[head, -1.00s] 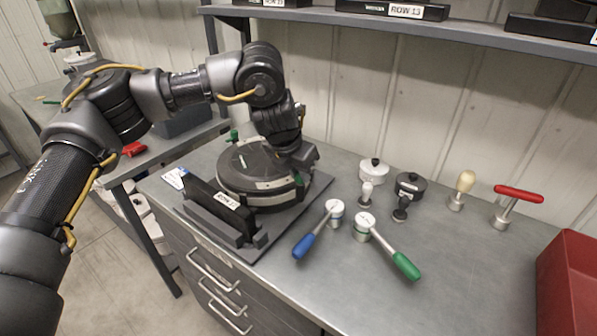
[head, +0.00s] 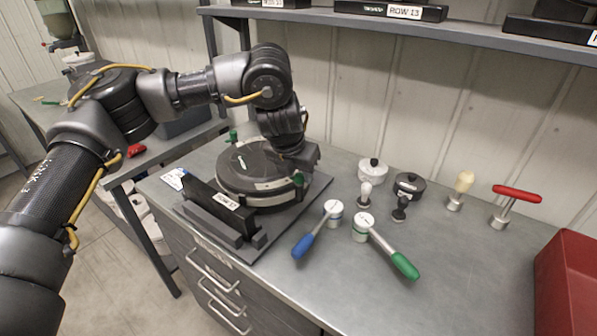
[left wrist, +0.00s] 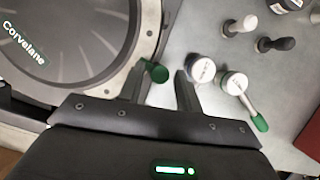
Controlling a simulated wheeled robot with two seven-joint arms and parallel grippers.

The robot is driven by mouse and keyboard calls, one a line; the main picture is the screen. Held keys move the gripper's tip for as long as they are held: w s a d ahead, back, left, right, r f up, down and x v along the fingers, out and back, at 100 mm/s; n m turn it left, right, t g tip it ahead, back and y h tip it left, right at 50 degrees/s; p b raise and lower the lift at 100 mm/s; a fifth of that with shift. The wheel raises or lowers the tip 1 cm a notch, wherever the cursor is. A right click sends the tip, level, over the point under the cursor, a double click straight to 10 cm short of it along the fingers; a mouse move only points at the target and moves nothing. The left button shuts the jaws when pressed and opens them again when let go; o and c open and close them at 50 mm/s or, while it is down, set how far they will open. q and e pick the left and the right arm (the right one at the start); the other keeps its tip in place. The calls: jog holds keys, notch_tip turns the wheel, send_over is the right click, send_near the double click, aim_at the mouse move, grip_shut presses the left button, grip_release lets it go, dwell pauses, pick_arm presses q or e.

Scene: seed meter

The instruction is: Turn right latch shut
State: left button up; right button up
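The seed meter (head: 262,172) is a round dark disc housing with a pale rim on a dark base plate. It fills the upper left of the left wrist view (left wrist: 70,45). Its right latch has a green knob (head: 299,180) at the rim's right side; the knob also shows in the left wrist view (left wrist: 155,71). Another green knob (head: 233,135) stands at the far left of the rim. My left gripper (left wrist: 163,85) is open, its fingers on either side of the right latch's knob, which lies close to the left finger. Contact cannot be told. My right gripper is out of view.
A blue-handled tool (head: 308,241) and a green-handled tool (head: 400,262) lie right of the meter. Several knobbed parts and a red T-handle (head: 517,194) stand behind them. A red bin (head: 570,285) is at the right edge.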

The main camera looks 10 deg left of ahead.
pick_arm(q)
jog(key=shift+o, duration=0.6)
jog(key=shift+r, duration=0.1)
jog(key=b+v, duration=0.1)
jog(key=v, duration=0.9)
jog(key=shift+s+r, duration=0.2)
jog(key=shift+r, duration=0.15)
jog(key=shift+d, duration=0.1)
